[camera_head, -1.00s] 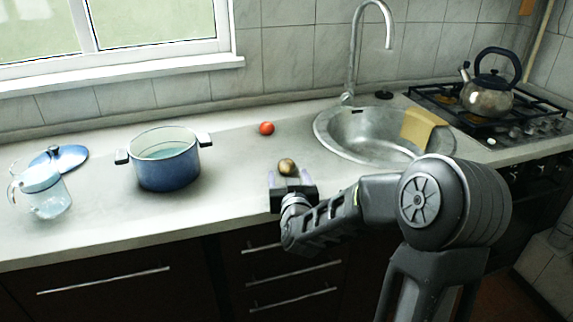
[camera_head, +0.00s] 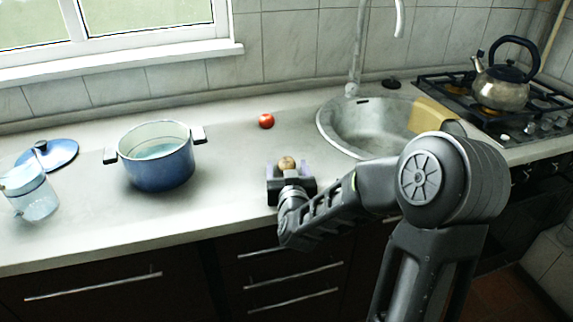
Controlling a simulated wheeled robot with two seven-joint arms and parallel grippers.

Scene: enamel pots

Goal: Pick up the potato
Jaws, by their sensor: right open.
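The potato (camera_head: 287,163) is a small brown, round thing on the counter, left of the sink and near the front edge. My right gripper (camera_head: 288,172) is open, with its two pale fingers on either side of the potato. The potato sits between the fingertips; I cannot tell whether they touch it. The gripper body hides the near part of the potato. My left gripper is not in view.
A red tomato (camera_head: 266,121) lies behind the potato. A blue pot (camera_head: 158,168) stands to the left, with a blue lid (camera_head: 50,154) and a glass jar (camera_head: 33,199) farther left. The sink (camera_head: 335,125) and kettle (camera_head: 502,88) are to the right.

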